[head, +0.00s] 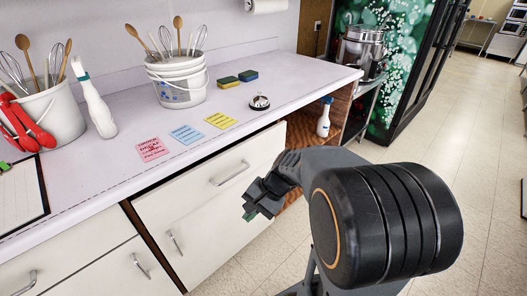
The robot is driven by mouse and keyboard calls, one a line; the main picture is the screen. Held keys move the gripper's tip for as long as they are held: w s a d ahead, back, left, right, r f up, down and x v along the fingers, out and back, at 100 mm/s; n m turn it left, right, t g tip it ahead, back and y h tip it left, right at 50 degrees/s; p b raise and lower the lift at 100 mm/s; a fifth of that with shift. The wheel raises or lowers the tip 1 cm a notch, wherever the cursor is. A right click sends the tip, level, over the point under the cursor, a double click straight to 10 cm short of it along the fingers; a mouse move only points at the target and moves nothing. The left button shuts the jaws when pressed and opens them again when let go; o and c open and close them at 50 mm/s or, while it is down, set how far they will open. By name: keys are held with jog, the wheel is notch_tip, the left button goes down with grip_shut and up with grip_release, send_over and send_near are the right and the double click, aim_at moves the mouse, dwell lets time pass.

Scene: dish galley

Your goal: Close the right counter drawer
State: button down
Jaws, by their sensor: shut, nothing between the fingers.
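The right counter drawer (205,190) has a plain white front with a silver bar handle (230,173), just below the worktop. My gripper (250,212) is dark grey, shut and empty. It appears in front of the right end of the drawer front, lower than and right of the handle. I cannot tell whether it touches the front. My arm hides the lower right part of the cabinet.
The worktop (110,180) holds a white bucket of utensils (180,88), sticky notes (187,134), sponges (247,76) and a bell (259,102). An open wooden shelf with a spray bottle (323,122) lies right of the drawer. The tiled floor (440,130) at right is clear.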

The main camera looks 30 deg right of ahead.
jog(key=w+d+m+t+y, duration=0.4)
jog(key=w+d+m, duration=0.15)
jog(key=m, duration=0.25)
jog(key=m+t+h+p, duration=0.2)
jog(key=m+t+h, duration=0.4)
jog(key=m+t, duration=0.75)
send_near(267, 148)
jog(key=shift+m+g, duration=0.55)
jog(key=shift+g, duration=0.2)
jog(key=x, duration=0.5)
jog(key=r+x, duration=0.1)
jog(key=x, duration=0.1)
jog(key=shift+w, duration=0.25)
jog(key=b+x, duration=0.2)
jog(key=x, duration=0.2)
jog(key=shift+a, duration=0.1)
jog(key=shift+r, duration=0.25)
